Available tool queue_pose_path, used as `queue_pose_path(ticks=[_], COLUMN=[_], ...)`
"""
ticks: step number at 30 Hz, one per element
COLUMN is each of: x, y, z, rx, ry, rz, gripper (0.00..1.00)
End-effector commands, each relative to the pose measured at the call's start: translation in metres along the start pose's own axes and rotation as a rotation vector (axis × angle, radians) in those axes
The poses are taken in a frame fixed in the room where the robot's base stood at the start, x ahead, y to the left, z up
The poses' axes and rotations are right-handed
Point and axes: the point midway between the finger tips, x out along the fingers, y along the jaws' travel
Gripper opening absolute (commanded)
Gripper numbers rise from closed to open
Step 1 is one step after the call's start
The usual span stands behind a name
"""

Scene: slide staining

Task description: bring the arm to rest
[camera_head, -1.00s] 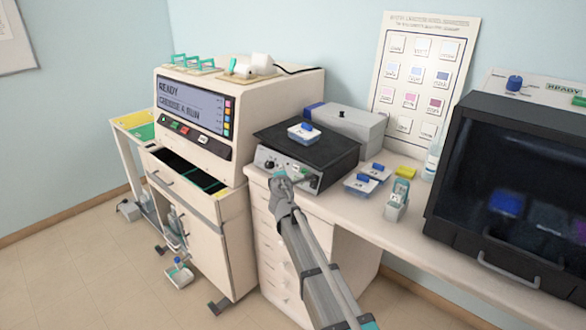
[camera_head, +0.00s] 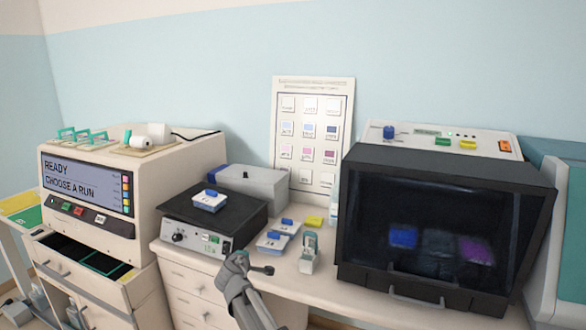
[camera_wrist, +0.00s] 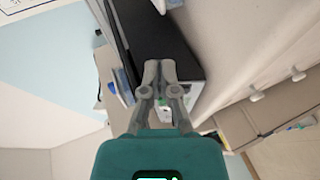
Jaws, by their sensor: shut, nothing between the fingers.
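My gripper (camera_head: 240,260) is in front of the bench, just below the front panel of the black-topped hotplate (camera_head: 172,208). Its arm reaches up from the bottom edge of the head view. In the wrist view my gripper (camera_wrist: 160,70) has its two grey fingertips together, with nothing held between them. The dark top of the hotplate (camera_wrist: 160,30) shows beyond the fingertips there. Whether the fingertips touch the hotplate or bench edge cannot be told.
A dark-windowed cabinet (camera_head: 440,230) fills the right. The stainer (camera_head: 90,180) stands left with its drawer open. Drawers (camera_head: 192,285) are under the bench.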

Motion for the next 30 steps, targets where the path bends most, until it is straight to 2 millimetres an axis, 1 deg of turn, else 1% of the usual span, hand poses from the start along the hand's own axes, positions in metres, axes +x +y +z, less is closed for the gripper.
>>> queue_pose_path(ticks=[1,2,3,5,6,8,9,12,18,23,27,30], x=[-0.012,-0.016,-0.022,-0.034,-0.042,-0.055,-0.064,-0.082,-0.108,-0.131,-0.156,-0.176], y=[-0.001,-0.004,-0.01,-0.018,-0.025,-0.034,-0.04,-0.053,-0.068,-0.076,-0.083,-0.087], z=[0.031,0.047,0.067,0.097,0.114,0.14,0.156,0.189,0.24,0.278,0.309,0.327], rx=[0.072,0.116,0.177,0.266,0.324,0.406,0.459,0.567,0.723,0.839,0.95,1.027], ry=[-0.059,-0.094,-0.142,-0.214,-0.261,-0.331,-0.376,-0.472,-0.616,-0.72,-0.813,-0.874], rz=[-0.046,-0.076,-0.118,-0.181,-0.224,-0.285,-0.325,-0.408,-0.525,-0.609,-0.691,-0.754], gripper=[0.0,0.0,0.0,0.0,0.0,0.0,0.0,0.0,0.0,0.0,0.0,0.0])
